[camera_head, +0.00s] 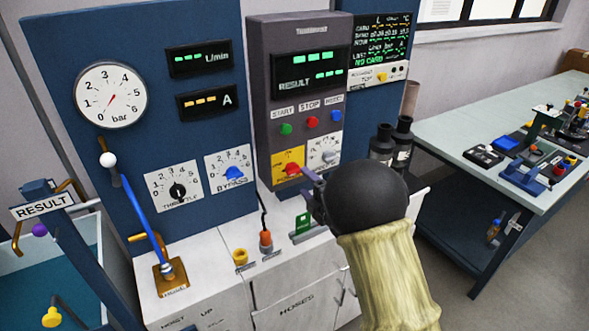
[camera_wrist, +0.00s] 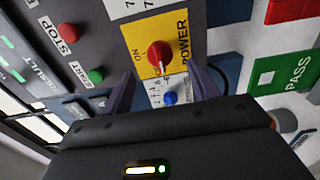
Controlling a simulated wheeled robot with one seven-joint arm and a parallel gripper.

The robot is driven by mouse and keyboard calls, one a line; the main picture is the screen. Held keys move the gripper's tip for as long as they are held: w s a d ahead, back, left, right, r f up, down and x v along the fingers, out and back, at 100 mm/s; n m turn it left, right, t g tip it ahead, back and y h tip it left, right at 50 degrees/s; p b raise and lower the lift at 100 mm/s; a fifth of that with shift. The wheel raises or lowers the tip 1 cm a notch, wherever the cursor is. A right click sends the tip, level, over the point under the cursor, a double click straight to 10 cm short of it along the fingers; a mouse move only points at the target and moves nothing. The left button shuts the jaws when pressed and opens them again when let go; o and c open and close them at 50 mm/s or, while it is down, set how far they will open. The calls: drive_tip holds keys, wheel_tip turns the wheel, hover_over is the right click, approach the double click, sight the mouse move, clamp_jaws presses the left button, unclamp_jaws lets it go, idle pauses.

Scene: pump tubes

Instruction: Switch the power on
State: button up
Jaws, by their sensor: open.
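The power switch is a red rotary knob (camera_head: 291,169) on a yellow plate (camera_head: 285,157) low on the grey control box. In the wrist view the red knob (camera_wrist: 159,56) shows near the top centre. My gripper (camera_head: 312,185) is just right of and below the knob in the head view. In the wrist view my gripper (camera_wrist: 164,88) is open and empty, with its fingertips apart and short of the knob.
A green START button (camera_head: 286,129) and red STOP button (camera_head: 311,122) sit above the switch. A blue BYPASS knob (camera_head: 236,174) is to its left. Dark bottles (camera_head: 382,145) stand close right of my gripper. A green PASS card (camera_head: 303,223) lies below.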

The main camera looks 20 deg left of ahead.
sight(296, 174)
drive_tip(key=p+x, duration=0.1)
drive_tip(key=x, duration=0.6)
drive_tip(key=shift+w, duration=0.1)
drive_tip(key=c, duration=1)
